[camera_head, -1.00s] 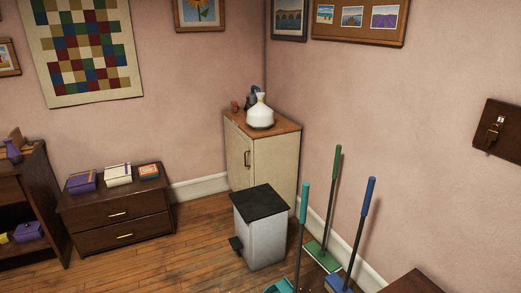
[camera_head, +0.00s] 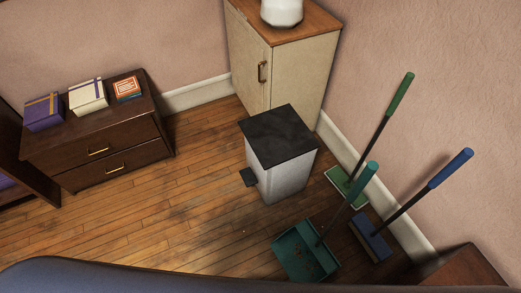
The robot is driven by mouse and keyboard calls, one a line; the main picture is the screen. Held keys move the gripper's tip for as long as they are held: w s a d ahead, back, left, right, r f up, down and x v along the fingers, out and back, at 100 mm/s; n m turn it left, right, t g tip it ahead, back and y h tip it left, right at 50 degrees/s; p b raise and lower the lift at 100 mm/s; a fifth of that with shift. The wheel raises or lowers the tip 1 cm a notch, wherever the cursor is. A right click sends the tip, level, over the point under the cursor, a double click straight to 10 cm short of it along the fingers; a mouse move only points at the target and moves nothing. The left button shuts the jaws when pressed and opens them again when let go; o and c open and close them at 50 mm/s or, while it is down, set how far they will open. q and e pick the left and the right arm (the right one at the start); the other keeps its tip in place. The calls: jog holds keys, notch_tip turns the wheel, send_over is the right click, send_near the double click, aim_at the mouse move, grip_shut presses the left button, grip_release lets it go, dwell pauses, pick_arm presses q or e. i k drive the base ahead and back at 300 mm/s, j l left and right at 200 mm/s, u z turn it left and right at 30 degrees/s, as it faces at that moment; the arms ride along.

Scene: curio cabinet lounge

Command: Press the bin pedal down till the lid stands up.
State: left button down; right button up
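The bin (camera_head: 280,163) stands on the wooden floor in front of the cream cabinet. It has a pale grey body and a flat black lid (camera_head: 278,136), which lies shut. Its black pedal (camera_head: 249,177) sticks out at the lower left side of the body, a little above the floor. Neither of my grippers shows in the head view, and nothing is touching the pedal.
A teal dustpan (camera_head: 304,252), a green-handled broom (camera_head: 390,115) and a blue-handled brush (camera_head: 420,195) stand right of the bin. The cream cabinet (camera_head: 295,78) is behind it. A dark drawer unit (camera_head: 110,150) stands left. The floor (camera_head: 190,215) left of the bin is clear.

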aim_at(249, 177)
jog(key=i+j+z, duration=0.5)
jog(key=j, duration=0.25)
jog(key=i+j+z, duration=0.25)
jog(key=i+j, duration=0.1)
jog(key=j, duration=0.1)
